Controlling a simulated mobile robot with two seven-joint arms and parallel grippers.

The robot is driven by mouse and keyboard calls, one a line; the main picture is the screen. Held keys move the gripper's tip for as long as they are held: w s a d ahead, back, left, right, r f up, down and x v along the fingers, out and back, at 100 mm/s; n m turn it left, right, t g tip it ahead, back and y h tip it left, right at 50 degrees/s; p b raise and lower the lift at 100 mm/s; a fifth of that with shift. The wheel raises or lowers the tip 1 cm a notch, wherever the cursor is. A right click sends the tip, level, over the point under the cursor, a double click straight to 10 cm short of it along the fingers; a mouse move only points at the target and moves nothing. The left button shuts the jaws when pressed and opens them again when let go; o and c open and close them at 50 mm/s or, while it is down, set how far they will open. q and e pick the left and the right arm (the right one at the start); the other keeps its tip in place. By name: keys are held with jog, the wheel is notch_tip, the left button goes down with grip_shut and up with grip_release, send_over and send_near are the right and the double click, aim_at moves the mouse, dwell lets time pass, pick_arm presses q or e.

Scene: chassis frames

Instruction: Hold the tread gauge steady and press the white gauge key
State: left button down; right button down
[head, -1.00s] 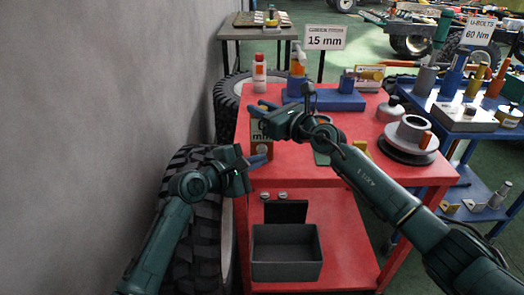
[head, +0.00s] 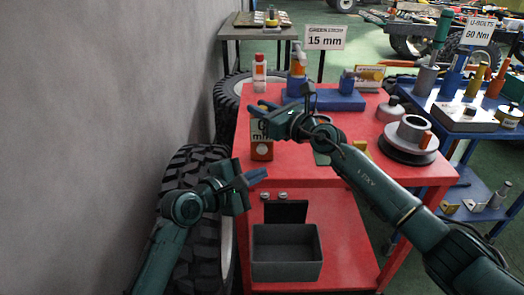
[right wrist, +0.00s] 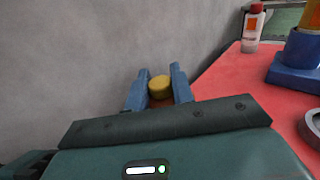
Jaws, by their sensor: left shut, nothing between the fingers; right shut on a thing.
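The tread gauge (head: 262,152) has an orange-brown lower body and a light display face with large dark characters. It is at the left edge of the red table top, under my right gripper (head: 263,106). A small pale round spot shows on its front; I cannot tell for certain that it is the white key. In the right wrist view, my right gripper (right wrist: 158,84) is shut on a yellow round-topped part (right wrist: 159,87) of the gauge. My left gripper (head: 262,175) is shut and empty, below and in front of the gauge, apart from it.
The red table (head: 340,176) carries a white-and-orange bottle (head: 260,72), a blue block (head: 340,101) and a grey hub (head: 409,132). An open grey box (head: 287,262) is on the lower shelf. A tyre (head: 190,165) and a wall stand at left.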

dwell(0.3)
jog(key=c, duration=1.1)
grip_release()
